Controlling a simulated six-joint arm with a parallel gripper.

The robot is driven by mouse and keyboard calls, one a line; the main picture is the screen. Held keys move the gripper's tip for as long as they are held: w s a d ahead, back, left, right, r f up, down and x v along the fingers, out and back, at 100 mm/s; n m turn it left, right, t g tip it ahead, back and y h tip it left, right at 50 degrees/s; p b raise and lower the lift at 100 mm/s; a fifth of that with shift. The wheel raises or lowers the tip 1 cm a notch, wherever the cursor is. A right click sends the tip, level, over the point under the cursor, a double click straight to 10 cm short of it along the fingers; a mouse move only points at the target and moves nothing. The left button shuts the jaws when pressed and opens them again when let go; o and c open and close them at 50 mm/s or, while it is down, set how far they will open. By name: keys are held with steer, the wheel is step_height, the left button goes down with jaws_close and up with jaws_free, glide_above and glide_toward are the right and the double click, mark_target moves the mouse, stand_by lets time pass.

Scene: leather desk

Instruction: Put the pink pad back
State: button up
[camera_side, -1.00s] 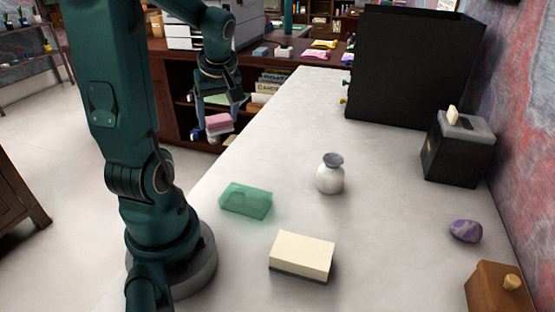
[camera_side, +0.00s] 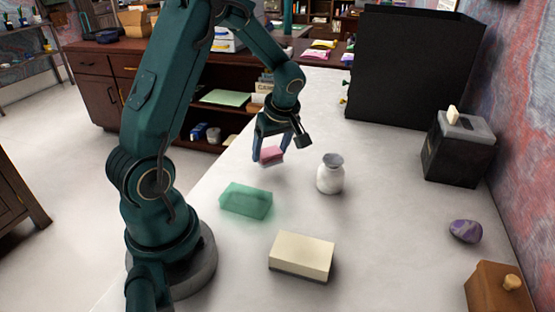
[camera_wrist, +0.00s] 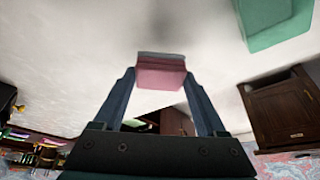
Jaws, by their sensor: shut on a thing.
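The pink pad (camera_side: 271,156) is held between the fingers of my gripper (camera_side: 271,150), above the pale desk top. In the wrist view the pink pad (camera_wrist: 161,73) sits between the two fingertips of my gripper (camera_wrist: 161,78), with a grey layer on its far side. A translucent green block (camera_side: 246,200) lies on the desk, nearer the side camera than the held pad. It also shows at the top right of the wrist view (camera_wrist: 272,20).
A white vase (camera_side: 330,175) stands just right of my gripper. A cream block (camera_side: 302,256) lies in front. A black box (camera_side: 410,65), a tissue box (camera_side: 459,147), a purple stone (camera_side: 465,231) and a brown wooden box (camera_side: 498,290) stand along the right.

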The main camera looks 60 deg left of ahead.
steer(key=shift+f, duration=1.15)
steer(key=shift+f, duration=0.2)
steer(key=o, duration=1.4)
steer(key=shift+r, duration=0.1)
steer(key=v, duration=1.2)
steer(key=s+d+r+m+t+h, duration=0.1)
steer(key=s+d+m+t+h, duration=0.1)
steer(key=s+d+m, duration=0.3)
steer(key=s+d+r+m+t+h, duration=0.2)
steer(key=s+d+m, duration=0.3)
steer(key=d+m, duration=0.5)
steer(key=shift+d+r+m+t+h, duration=0.15)
steer(key=shift+r+m+t+h, duration=0.15)
steer(key=shift+m+t, duration=0.85)
